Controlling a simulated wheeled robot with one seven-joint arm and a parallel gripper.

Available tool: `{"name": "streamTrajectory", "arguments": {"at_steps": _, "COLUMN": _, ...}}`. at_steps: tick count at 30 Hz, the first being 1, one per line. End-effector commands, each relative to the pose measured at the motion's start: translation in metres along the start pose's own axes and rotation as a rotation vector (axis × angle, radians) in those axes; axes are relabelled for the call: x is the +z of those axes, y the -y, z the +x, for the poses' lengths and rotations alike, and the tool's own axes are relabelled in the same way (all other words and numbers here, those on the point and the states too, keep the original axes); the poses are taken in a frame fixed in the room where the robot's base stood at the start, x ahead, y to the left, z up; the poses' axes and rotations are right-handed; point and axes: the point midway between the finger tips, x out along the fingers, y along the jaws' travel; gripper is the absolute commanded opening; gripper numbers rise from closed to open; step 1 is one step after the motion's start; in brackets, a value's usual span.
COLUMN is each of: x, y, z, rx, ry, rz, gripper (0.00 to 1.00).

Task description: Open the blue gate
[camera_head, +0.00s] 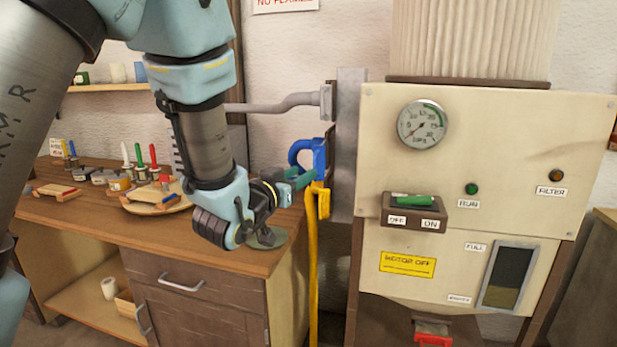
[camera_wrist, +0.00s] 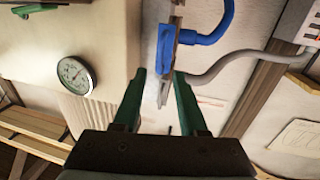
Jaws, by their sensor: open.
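The blue gate (camera_head: 319,158) is fixed beside the grey upright post, with a curved blue pipe running from its left side. My gripper (camera_head: 300,179) has green fingers and is just left of and slightly below the gate's blue body. In the wrist view my gripper (camera_wrist: 160,90) is open, and the lower end of the grey plate appears between the fingers. I cannot tell whether they touch it.
A yellow gate (camera_head: 323,203) with a yellow pipe hangs just below the blue one. A cream machine panel (camera_head: 480,150) with a gauge (camera_head: 422,125) and switch box (camera_head: 414,213) stands right. A wooden workbench (camera_head: 200,245) with jars and brushes is left, under my arm.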

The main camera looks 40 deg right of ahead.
Motion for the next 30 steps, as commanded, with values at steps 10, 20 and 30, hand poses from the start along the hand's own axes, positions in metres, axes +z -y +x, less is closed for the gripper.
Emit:
{"name": "streamTrajectory", "arguments": {"at_steps": 10, "x": 0.001, "y": 0.0, "z": -0.045, "rx": -0.001, "ry": 0.0, "rz": 0.001, "gripper": 0.42}}
{"name": "streamTrajectory", "arguments": {"at_steps": 20, "x": 0.0, "y": 0.0, "z": -0.048, "rx": 0.0, "ry": 0.0, "rz": 0.001, "gripper": 0.42}}
{"name": "streamTrajectory", "arguments": {"at_steps": 30, "x": 0.002, "y": 0.006, "z": -0.049, "rx": -0.014, "ry": 0.011, "rz": 0.0, "gripper": 0.42}}
